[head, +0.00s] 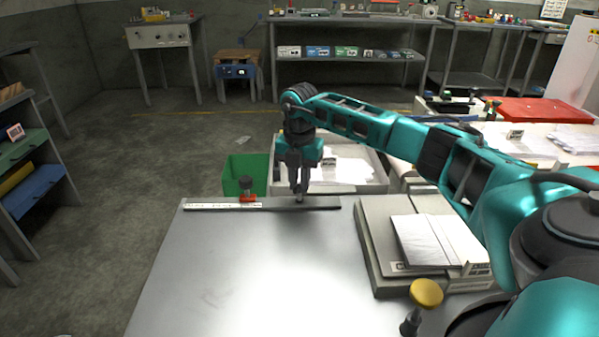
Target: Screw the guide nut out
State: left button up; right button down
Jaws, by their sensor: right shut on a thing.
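My right gripper (299,190) points straight down at the far edge of the metal table, over the right part of a long dark guide bar (325,203). Its fingers are shut on a small grey piece at the bar, which looks like the guide nut (299,200). The fingers hide most of it, and I cannot tell whether it is still seated on the bar. A red block with a dark knob (247,191) sits behind the bar's left part, apart from the gripper. My left gripper is out of view.
The metal table (240,270) is bare in front of the bar. A grey slab with a pale plate (435,241) lies at right, near a yellow-topped knob (426,292). A green bin (245,172) and a white tray (350,172) stand behind the table.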

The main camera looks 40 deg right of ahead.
jog(key=shift+r+n, duration=0.2)
jog(key=shift+n, duration=0.3)
jog(key=n+p, duration=0.1)
jog(key=n, duration=0.1)
jog(key=shift+n+p, duration=0.35)
jog(key=shift+n, duration=0.05)
jog(key=shift+f+n+p, duration=0.1)
jog(key=shift+n+p, duration=0.25)
jog(key=shift+n, duration=0.55)
jog(key=n, duration=0.2)
jog(key=shift+n+p, duration=0.3)
jog(key=shift+p, duration=0.05)
jog(key=n, duration=0.2)
jog(key=shift+n, duration=0.4)
jog(key=n, duration=0.4)
jog(key=shift+f+p, duration=0.1)
jog(key=shift+p, duration=0.3)
jog(key=n, duration=0.8)
jog(key=shift+n, duration=0.3)
jog(key=n, duration=0.5)
jog(key=shift+n+b, duration=0.4)
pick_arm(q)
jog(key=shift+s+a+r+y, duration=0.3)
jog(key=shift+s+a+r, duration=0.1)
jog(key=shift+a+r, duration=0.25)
pick_arm(e)
jog(key=c, duration=1.7)
grip_release()
jog(key=shift+n, duration=0.9)
jog(key=shift+c, duration=0.2)
